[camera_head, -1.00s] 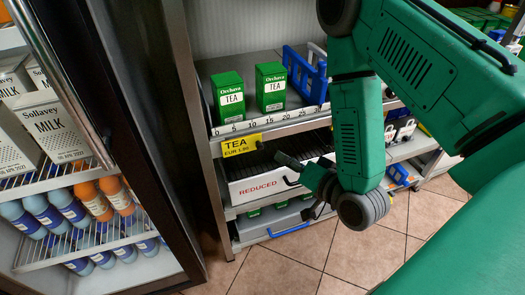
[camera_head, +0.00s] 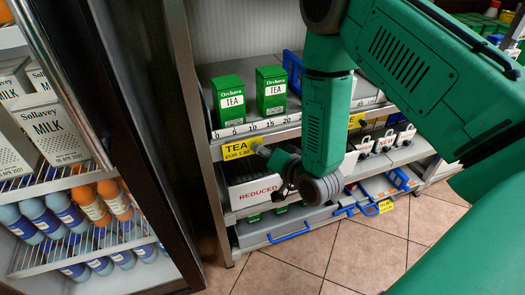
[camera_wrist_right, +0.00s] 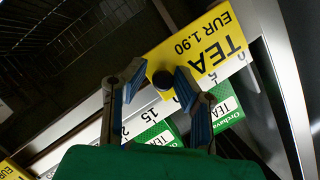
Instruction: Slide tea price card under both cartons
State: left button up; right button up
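The yellow tea price card (camera_head: 238,150) sits on the shelf's front rail, below the left carton. Two green tea cartons, the left one (camera_head: 229,103) and the right one (camera_head: 270,92), stand upright on the shelf behind the numbered strip. My right gripper (camera_head: 260,148) is at the card's right end. In the right wrist view, the open fingers (camera_wrist_right: 160,78) are on either side of a dark round knob (camera_wrist_right: 163,79) at the edge of the card (camera_wrist_right: 205,48); I cannot tell whether they touch it. Both cartons partly show there. My left gripper is out of view.
A numbered strip (camera_head: 253,127) runs along the shelf front. A white box marked REDUCED (camera_head: 255,190) is on the shelf below. A blue frame (camera_head: 292,66) stands right of the cartons, partly hidden by my arm. The milk fridge's door frame (camera_head: 150,120) is at left.

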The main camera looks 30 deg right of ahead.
jog(key=shift+a, duration=0.2)
grip_shut()
jog(key=shift+a, duration=0.1)
jog(key=s+d+p, duration=0.1)
jog(key=d, duration=0.5)
jog(key=shift+s, duration=0.2)
jog(key=o, duration=0.6)
grip_release()
jog(key=shift+a+r, duration=0.1)
jog(key=shift+a, duration=0.1)
jog(key=shift+s+d, duration=0.1)
jog(key=shift+d, duration=0.05)
